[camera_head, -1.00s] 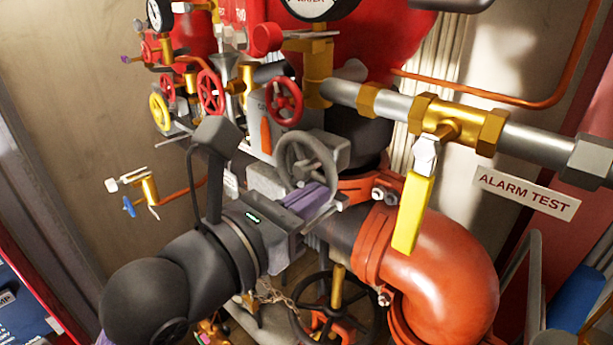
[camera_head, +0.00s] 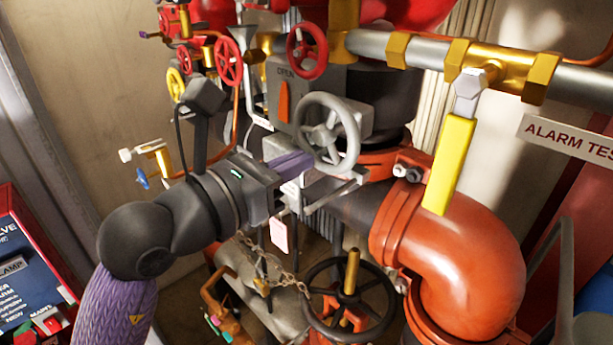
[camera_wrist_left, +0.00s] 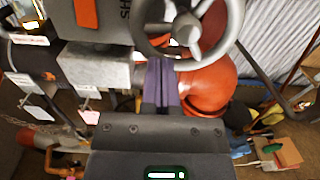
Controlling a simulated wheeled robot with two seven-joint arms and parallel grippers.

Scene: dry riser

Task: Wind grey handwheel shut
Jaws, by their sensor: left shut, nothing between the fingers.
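The grey handwheel (camera_head: 326,134) sits on the front of a grey gearbox at the centre of the head view. It also shows at the top of the left wrist view (camera_wrist_left: 187,28). My left gripper (camera_head: 303,159) has purple fingers. They are shut together and empty, close to the wheel's lower left rim in the head view. In the left wrist view the fingers (camera_wrist_left: 161,66) point up toward the lower rim and end just under it. I cannot tell whether they touch it. My right gripper is in neither view.
An orange indicator (camera_head: 283,102) is on the gearbox. A yellow lever (camera_head: 450,165) hangs to the right above an orange pipe elbow (camera_head: 465,255). A black handwheel (camera_head: 349,298) with a chain is below. Small red handwheels (camera_head: 306,50) are above left.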

